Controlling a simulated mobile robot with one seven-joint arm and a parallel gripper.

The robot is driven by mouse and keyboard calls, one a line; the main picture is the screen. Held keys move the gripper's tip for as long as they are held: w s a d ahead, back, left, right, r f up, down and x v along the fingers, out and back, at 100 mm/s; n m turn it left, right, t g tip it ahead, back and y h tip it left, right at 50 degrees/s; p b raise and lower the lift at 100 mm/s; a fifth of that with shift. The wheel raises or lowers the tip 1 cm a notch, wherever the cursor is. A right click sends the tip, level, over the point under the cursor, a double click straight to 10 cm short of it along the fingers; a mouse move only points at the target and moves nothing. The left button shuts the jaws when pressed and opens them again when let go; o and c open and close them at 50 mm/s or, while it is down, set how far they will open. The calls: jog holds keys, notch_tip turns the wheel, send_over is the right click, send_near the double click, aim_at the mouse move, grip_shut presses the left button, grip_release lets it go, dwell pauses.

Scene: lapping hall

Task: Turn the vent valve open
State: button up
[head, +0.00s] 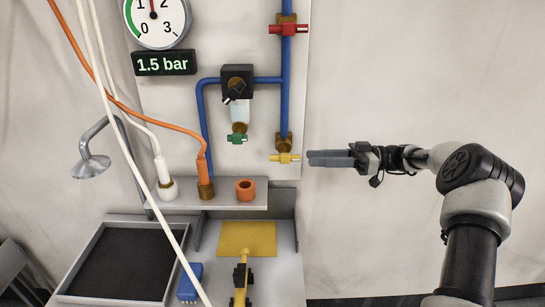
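A valve with a yellow handle (284,158) sits at the lower end of the vertical blue pipe. A valve with a red handle (288,29) sits higher on the same pipe, its handle across the pipe. A small green-handled valve (237,138) hangs under the clear bowl of the regulator. No label shows which is the vent valve. My gripper (309,158) points left, just right of the yellow handle, with a small gap in the picture. Its grey fingers look side by side, and whether they are parted cannot be told. Depth to the handle is unclear.
A round gauge (156,18) and a 1.5 bar display (164,63) are at the top left. A shelf (230,197) below holds hose ends and an orange ring (245,189). White and orange hoses cross the left side. The wall right of the panel is bare.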

aim_at(274, 158)
jog(key=a+p, duration=0.2)
jog(key=a, duration=1)
jog(key=shift+a, duration=0.35)
grip_shut()
